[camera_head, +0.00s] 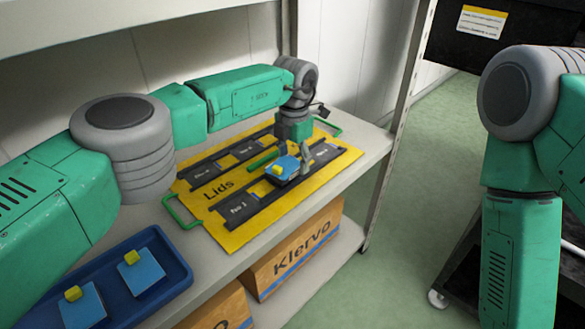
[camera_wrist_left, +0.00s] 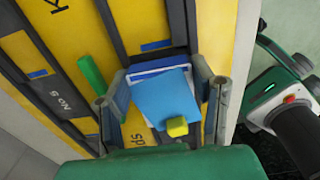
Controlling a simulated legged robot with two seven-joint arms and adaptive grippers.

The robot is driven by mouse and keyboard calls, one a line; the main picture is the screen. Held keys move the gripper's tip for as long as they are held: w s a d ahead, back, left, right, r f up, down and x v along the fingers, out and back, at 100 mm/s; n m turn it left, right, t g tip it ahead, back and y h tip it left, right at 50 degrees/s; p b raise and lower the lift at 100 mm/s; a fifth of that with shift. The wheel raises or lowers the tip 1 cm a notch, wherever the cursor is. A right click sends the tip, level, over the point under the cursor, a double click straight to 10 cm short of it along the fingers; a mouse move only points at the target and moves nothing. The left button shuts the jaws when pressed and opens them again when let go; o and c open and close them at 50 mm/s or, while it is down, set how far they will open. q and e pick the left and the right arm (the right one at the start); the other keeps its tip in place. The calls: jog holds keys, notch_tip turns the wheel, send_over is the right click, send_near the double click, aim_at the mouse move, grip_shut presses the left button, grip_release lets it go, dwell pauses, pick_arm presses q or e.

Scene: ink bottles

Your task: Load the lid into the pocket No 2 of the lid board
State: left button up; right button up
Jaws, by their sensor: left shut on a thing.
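My left gripper (camera_head: 289,166) is shut on a blue lid (camera_head: 280,172) with a yellow knob. In the left wrist view the lid (camera_wrist_left: 155,96) sits between the two fingers (camera_wrist_left: 164,108), knob (camera_wrist_left: 177,126) toward the wrist. The lid is over the front row of the yellow lid board (camera_head: 240,237), right of the label "No 1". Whether it touches the board I cannot tell. A dark label (camera_wrist_left: 66,103), seemingly "No 2", shows upside down in the left wrist view. The pocket under the lid is mostly hidden. My right gripper is out of view.
A blue tray (camera_head: 176,262) with two blue lids (camera_head: 140,270) stands at the front left. The board has green handles (camera_head: 183,212) at its ends. A shelf post (camera_head: 388,130) stands at the right. Klervo boxes (camera_head: 296,249) are under the shelf. My right arm hangs at the right.

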pick_arm(q)
jog(key=shift+d+f, duration=0.15)
jog(key=shift+f, duration=0.55)
jog(key=shift+a+r, duration=0.1)
jog(key=shift+a, duration=0.15)
jog(key=o, duration=1.2)
jog(key=shift+a, duration=0.15)
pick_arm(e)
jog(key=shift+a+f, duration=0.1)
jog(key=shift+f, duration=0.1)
